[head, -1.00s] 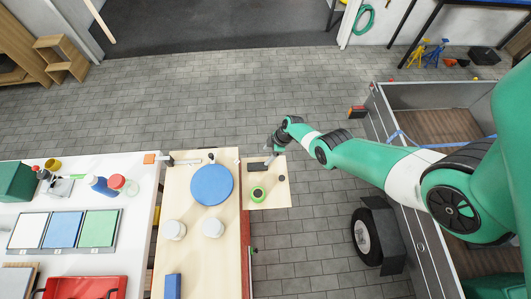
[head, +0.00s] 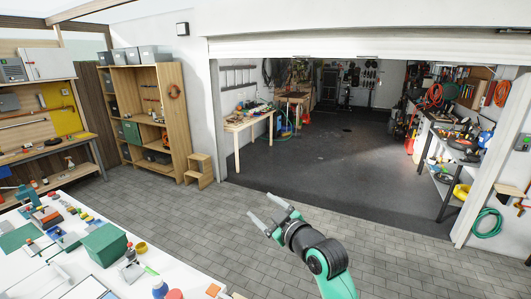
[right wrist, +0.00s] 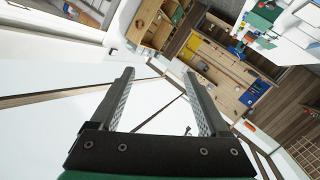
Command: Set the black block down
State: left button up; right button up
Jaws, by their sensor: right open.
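My right gripper (head: 266,207) is raised in the air in the head view, with its two grey fingers spread apart. In the right wrist view the same gripper (right wrist: 158,74) is open, and nothing is between its fingers. The black block cannot be made out in either current view. My left gripper is not in view.
A white table (head: 72,276) at the lower left holds a dark green box (head: 105,244), a yellow ring (head: 141,247) and several small items. A wooden step stool (head: 199,170) stands by the shelf (head: 148,110). Grey paved floor (head: 215,215) around the gripper is clear.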

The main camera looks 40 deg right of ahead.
jog(key=s+a+r+t+y, duration=0.1)
jog(key=s+a+r+t, duration=0.3)
jog(key=r, duration=0.5)
jog(key=s+a+r+t, duration=0.1)
jog(key=s+a+r, duration=0.1)
jog(key=a+r, duration=0.6)
jog(key=s+a+r+m+t+y, duration=0.1)
jog(key=s+a+r+t, duration=0.2)
jog(key=s+r, duration=0.4)
jog(key=s+a+r+m+t+y, duration=0.1)
jog(key=s+a+r+t+y, duration=0.1)
jog(key=s+r, duration=0.6)
jog(key=shift+s+a+m+t+y, duration=0.35)
jog(key=shift+a+t, duration=0.25)
jog(key=shift+a, duration=0.4)
jog(key=shift+f, duration=0.1)
